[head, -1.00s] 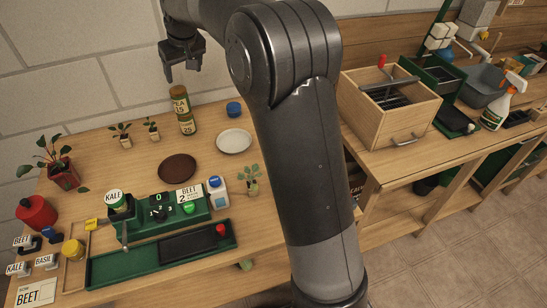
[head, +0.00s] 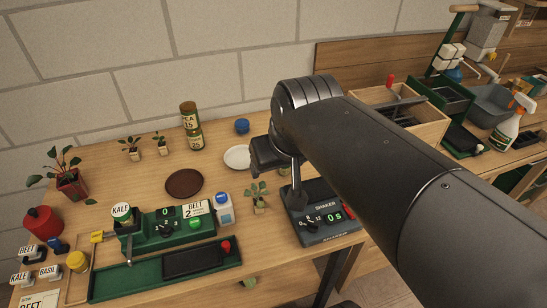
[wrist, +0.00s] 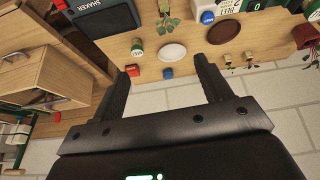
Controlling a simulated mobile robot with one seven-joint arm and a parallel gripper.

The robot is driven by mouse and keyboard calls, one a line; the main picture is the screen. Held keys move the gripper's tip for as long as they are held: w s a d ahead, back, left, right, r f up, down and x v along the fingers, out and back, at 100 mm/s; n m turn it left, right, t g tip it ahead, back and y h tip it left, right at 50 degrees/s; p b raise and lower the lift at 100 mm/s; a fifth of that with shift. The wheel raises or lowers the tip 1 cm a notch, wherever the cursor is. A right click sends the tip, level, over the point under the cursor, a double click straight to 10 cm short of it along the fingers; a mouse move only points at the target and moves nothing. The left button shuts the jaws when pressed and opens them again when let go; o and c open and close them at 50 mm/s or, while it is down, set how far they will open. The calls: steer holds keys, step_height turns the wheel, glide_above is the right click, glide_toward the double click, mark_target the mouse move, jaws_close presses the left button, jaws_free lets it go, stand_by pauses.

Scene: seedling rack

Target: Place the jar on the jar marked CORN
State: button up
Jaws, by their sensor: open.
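In the head view two stacked jars stand at the back of the bench. The upper jar (head: 188,115) has a dark lid and a label that seems to read PEA 15. The lower jar (head: 195,138) has a label ending in 25; its word is too small to read. I cannot read CORN on any label. My gripper (wrist: 164,83) is open and empty, fingers wide apart, pointing toward the bench.
A white plate (head: 237,157), brown plate (head: 184,183), blue-lidded item (head: 242,126) and seedlings (head: 258,196) share the bench. A shaker (head: 322,222) stands at the front right. A wooden crate (head: 425,128) is farther right. Bench between the brown plate and stacked jars is clear.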

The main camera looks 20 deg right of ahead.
steer(key=shift+m, duration=0.3)
steer(key=s+f, duration=0.2)
steer(key=s, duration=0.1)
steer(key=s+f, duration=0.1)
steer(key=shift+s+d, duration=0.3)
steer(key=shift+d, duration=0.1)
stand_by(0.6)
